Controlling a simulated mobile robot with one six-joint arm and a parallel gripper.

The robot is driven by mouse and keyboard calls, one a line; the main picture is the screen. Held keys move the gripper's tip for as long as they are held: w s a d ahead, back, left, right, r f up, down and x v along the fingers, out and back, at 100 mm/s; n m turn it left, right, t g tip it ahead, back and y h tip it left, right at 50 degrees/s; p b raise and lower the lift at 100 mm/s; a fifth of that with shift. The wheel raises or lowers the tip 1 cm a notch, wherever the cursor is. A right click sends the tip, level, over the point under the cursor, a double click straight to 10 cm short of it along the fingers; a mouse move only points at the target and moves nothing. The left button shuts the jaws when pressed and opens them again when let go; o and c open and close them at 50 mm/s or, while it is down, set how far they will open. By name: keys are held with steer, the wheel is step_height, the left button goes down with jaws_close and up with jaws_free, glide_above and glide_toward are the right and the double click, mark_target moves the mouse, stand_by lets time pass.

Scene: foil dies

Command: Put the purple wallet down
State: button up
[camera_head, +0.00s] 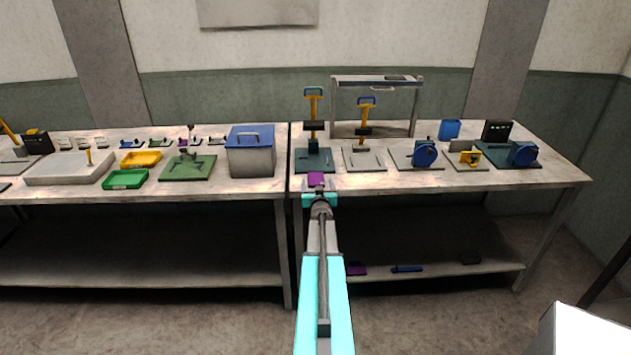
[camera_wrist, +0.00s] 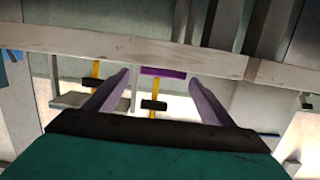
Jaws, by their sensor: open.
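The purple wallet (camera_head: 316,179) lies at the front edge of the right workbench, in front of the dark-based yellow-handled press. My gripper (camera_head: 319,193) is just on the near side of it at the bench edge. In the wrist view the wallet (camera_wrist: 163,72) shows as a thin purple strip between the two fingertips of my gripper (camera_wrist: 160,77), with a gap on each side. The fingers are open and do not hold it. How far the fingertips reach along the wallet I cannot tell.
Two yellow-handled presses (camera_head: 313,110) and (camera_head: 364,125) stand behind the wallet. A blue-lidded metal box (camera_head: 251,155) stands to the left. Blue wheel devices (camera_head: 425,154) stand to the right. A lower shelf (camera_head: 440,272) holds another purple item (camera_head: 356,270) and a blue tool (camera_head: 407,268).

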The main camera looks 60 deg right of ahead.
mark_target(317, 181)
steer(key=shift+p+x, duration=0.85)
steer(key=shift+x, duration=1.15)
steer(key=shift+f, duration=0.1)
steer(key=c, duration=1.3)
steer(key=shift+o, duration=0.2)
steer(key=shift+r+b, duration=0.35)
steer(key=shift+r, duration=0.35)
steer(key=shift+s+a+r, duration=0.15)
steer(key=shift+a+r, duration=0.05)
steer(key=shift+r, duration=0.35)
steer(key=shift+s+a+r, duration=0.15)
steer(key=shift+r, duration=0.45)
steer(key=s+a+r, duration=0.1)
steer(key=s+a, duration=0.8)
steer(key=s, duration=0.3)
steer(key=shift+r, duration=0.2)
